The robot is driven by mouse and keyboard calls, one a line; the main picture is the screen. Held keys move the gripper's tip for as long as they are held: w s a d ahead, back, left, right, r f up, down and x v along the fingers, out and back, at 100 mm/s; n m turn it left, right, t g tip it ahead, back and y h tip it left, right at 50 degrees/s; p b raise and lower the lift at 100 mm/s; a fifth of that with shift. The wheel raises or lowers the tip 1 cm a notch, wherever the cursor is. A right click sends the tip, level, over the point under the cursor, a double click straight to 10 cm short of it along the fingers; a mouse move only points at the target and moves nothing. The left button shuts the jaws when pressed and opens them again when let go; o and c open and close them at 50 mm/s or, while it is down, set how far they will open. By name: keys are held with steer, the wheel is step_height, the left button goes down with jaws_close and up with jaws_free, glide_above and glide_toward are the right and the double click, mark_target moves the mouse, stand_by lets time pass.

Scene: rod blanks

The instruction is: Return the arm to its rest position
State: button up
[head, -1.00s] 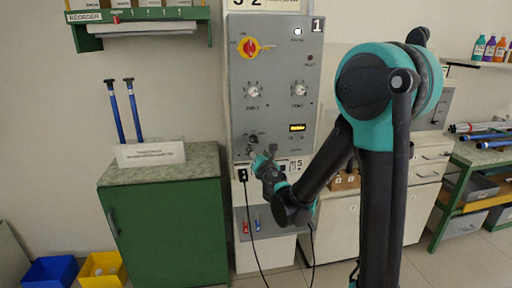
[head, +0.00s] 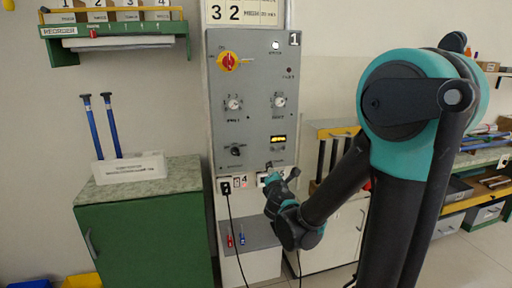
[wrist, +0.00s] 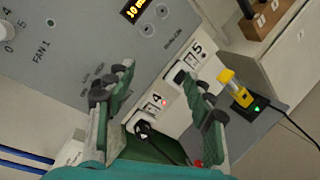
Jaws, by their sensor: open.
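My gripper (head: 283,180) is in front of the lower edge of the grey control panel (head: 252,100) in the head view. My teal and black arm (head: 345,180) reaches to it from the right, bent at the elbow. In the wrist view my gripper (wrist: 158,78) has its two dark fingers spread apart with nothing between them. Beyond the fingers are sockets marked 4 (wrist: 152,105) and 5 (wrist: 192,58). I cannot tell whether a finger touches the panel.
A green cabinet (head: 145,240) stands at left, with two blue-handled rods (head: 107,125) in a white holder (head: 130,168) on top. A green shelf (head: 115,30) hangs upper left.

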steer(key=s+d+f+m+g+h, duration=0.2)
steer(key=d+m, duration=0.2)
steer(key=d, duration=0.1)
steer(key=s+d+f+m+g+h, duration=0.1)
steer(key=s+d+f+m, duration=0.2)
steer(key=d+m, duration=0.25)
steer(key=s+d+f+m+g, duration=0.6)
steer(key=s+f+m, duration=0.3)
steer(key=s, duration=0.3)
steer(key=s+a+f+m+g+y, duration=0.3)
steer(key=s+f+m, duration=0.1)
steer(key=s, duration=0.5)
steer(key=shift+m, duration=0.85)
steer(key=shift+w, duration=0.1)
